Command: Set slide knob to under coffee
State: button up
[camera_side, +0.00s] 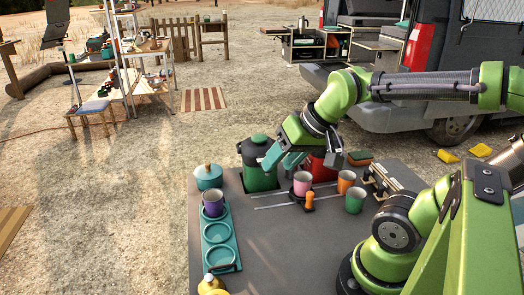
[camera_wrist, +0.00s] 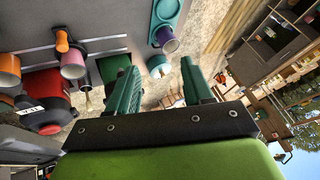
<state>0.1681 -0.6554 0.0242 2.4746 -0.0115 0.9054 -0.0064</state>
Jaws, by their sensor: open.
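The slide knob (camera_side: 309,201) is an orange upright peg at the front of a small dark carriage on thin metal rails (camera_side: 270,207). A pink cup (camera_side: 302,183) stands just behind it. Knob (camera_wrist: 62,41) and pink cup (camera_wrist: 73,65) also show in the wrist view. Behind the rails stand a green canister (camera_side: 260,178) and a red canister (camera_side: 319,172), partly hidden by my gripper. My gripper (camera_side: 279,164) is open and empty, above and behind the knob, near the canisters.
On the grey table (camera_side: 255,255), a teal tray (camera_side: 218,258) holds a purple cup (camera_side: 213,205). A teal pot (camera_side: 208,178) stands behind it. Orange (camera_side: 346,182) and green (camera_side: 354,202) cups stand right of the knob. The table's middle front is clear.

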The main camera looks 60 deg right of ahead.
jog(key=d+f+n+g+h, duration=0.25)
jog(key=d+n, duration=0.35)
jog(key=d, duration=0.3)
jog(key=n+g+y, duration=0.2)
jog(key=n+g, duration=0.2)
jog(key=n, duration=1.8)
send_over(310, 193)
jog(key=f, duration=0.2)
notch_tip(310, 193, down, 17)
jog(key=shift+d+r, duration=0.1)
jog(key=shift+r, duration=0.05)
jog(key=shift+c, duration=0.5)
grip_shut()
